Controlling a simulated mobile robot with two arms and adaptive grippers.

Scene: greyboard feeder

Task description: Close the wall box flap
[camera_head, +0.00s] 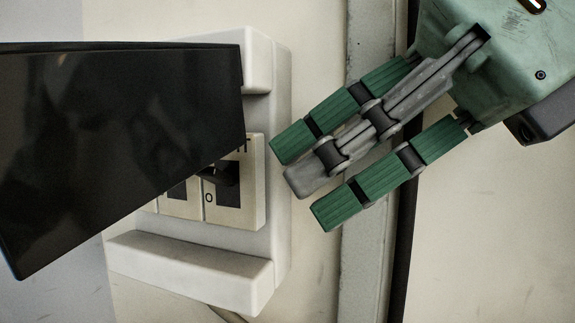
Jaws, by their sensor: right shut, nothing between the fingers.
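The wall box (270,200) is a cream housing on the wall, left of centre, with a panel of switches (225,205) in its recess. Its flap (110,140) is a dark, glossy panel. It stands open, swung out to the left, and hides the left part of the box and some of the switches. My right gripper (302,180) comes in from the upper right, its green and grey fingers pointing down and left. It is shut and empty. Its fingertips are by the box's right edge; I cannot tell whether they touch it. My left gripper is not in view.
A raised vertical metal strip (367,240) and a dark gap run down the wall right of the box, behind my right gripper. A pale panel (490,220) lies farther right. The wall between box and strip is bare. A cable shows under the box.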

